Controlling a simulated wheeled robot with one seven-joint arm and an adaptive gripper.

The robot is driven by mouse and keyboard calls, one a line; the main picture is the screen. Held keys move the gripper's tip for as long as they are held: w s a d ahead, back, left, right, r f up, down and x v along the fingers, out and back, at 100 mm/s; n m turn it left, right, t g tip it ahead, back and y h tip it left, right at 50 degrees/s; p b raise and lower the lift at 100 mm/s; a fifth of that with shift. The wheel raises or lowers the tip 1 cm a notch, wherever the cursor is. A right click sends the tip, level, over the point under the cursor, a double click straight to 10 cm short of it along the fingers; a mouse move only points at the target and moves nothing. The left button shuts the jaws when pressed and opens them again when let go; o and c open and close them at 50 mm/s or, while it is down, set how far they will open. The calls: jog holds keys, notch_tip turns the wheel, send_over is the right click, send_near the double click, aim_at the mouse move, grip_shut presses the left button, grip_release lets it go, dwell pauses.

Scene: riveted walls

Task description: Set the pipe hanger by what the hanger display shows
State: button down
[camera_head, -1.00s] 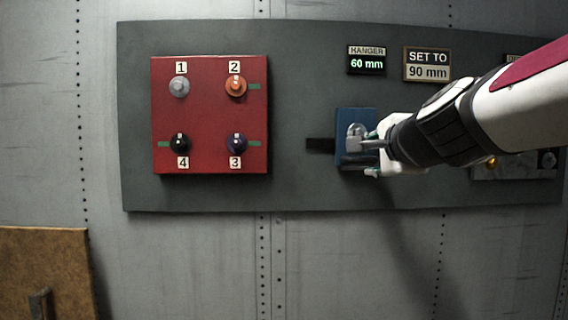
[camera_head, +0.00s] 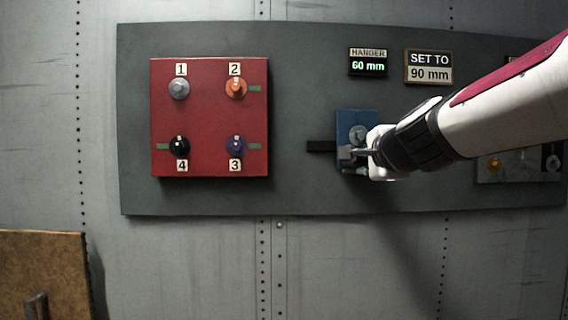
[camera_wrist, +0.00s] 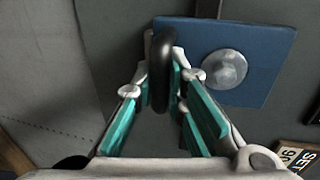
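The hanger display (camera_head: 368,62) reads 60 mm. The sign beside it (camera_head: 429,67) says SET TO 90 mm. Below them is a blue plate (camera_head: 346,122) with a pale round knob (camera_head: 358,134), over a dark horizontal slot (camera_head: 320,146) that shows to its left. The wrist view shows the blue plate (camera_wrist: 277,60), the pale knob (camera_wrist: 224,69) and a black rounded handle (camera_wrist: 160,60). My gripper (camera_head: 358,154) is at the plate's lower part. In the wrist view its teal pads (camera_wrist: 162,84) lie along both sides of the handle and look shut on it; the contact is partly hidden.
A red panel (camera_head: 208,112) with numbered knobs 1 to 4 is on the left of the grey board (camera_head: 290,190). A panel (camera_head: 520,165) with a yellow knob is partly behind my arm at right. A brown board (camera_head: 45,270) stands at lower left.

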jog(key=shift+d, duration=0.1)
jog(key=d+b, duration=0.2)
jog(key=shift+w+d+f, duration=0.1)
jog(key=shift+d, duration=0.65)
jog(key=c, duration=1.6)
grip_release()
jog(key=shift+s, duration=0.2)
jog(key=v, duration=1.2)
